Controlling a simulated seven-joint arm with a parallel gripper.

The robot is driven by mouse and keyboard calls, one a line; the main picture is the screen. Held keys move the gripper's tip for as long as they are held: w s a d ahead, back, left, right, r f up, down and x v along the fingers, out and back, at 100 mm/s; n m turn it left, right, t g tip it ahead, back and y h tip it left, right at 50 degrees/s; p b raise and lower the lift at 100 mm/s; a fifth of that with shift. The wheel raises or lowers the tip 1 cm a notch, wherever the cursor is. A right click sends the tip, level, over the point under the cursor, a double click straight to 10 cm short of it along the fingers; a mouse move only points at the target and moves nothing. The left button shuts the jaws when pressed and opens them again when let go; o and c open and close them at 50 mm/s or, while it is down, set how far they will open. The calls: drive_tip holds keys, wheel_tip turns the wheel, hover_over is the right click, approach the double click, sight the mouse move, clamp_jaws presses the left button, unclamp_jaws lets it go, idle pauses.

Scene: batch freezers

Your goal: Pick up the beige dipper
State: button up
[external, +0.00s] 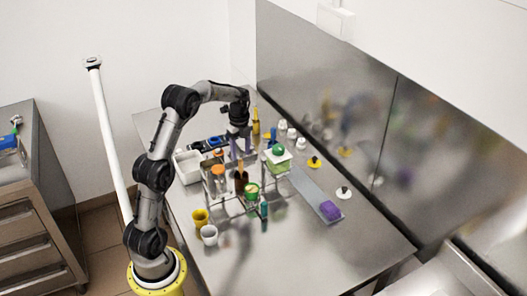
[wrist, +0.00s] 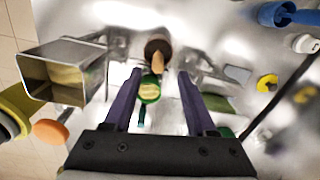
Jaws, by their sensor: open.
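My gripper (wrist: 158,75) is open, its two purple fingers pointing down over the table; it also shows in the external view (external: 240,152). In the wrist view a beige, slim piece that looks like the dipper (wrist: 158,63) shows between and just beyond the fingertips. It overlaps a dark brown round holder (wrist: 157,44); I cannot tell how far it sits inside. Neither finger visibly touches it.
A green-and-yellow round item (wrist: 150,90) lies close to the fingers. A metal square container (wrist: 65,62) and an orange lid (wrist: 50,132) are at left. Yellow (external: 200,217) and white cups (external: 209,235) stand in front. The table's right front is clear.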

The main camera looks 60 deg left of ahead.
sight(240, 161)
wheel_tip(240, 161, down, 5)
drive_tip(key=shift+s+r, duration=0.1)
drive_tip(key=shift+s, duration=0.05)
clamp_jaws()
idle(0.4)
